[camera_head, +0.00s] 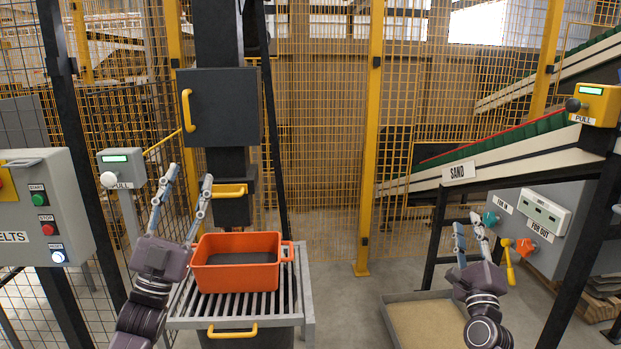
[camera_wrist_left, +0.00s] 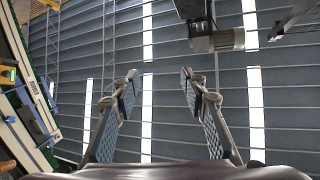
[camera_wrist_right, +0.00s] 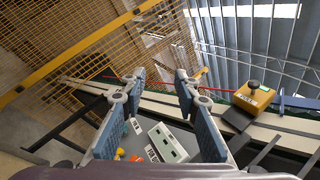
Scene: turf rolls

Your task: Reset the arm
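My left gripper (camera_head: 189,177) is raised with its fingers pointing up, left of the orange crate (camera_head: 237,282). Its two fingers stand apart with nothing between them, as the left wrist view (camera_wrist_left: 158,85) also shows against the ceiling. My right gripper (camera_head: 467,223) is raised at the right, in front of the sand conveyor. Its fingers are apart and empty, which the right wrist view (camera_wrist_right: 160,85) shows too. Neither gripper touches anything that I can see.
At right are the SAND conveyor (camera_head: 500,160), a yellow PULL box (camera_head: 596,104) and a grey valve panel (camera_head: 545,212). A sand tray (camera_head: 392,298) lies low.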

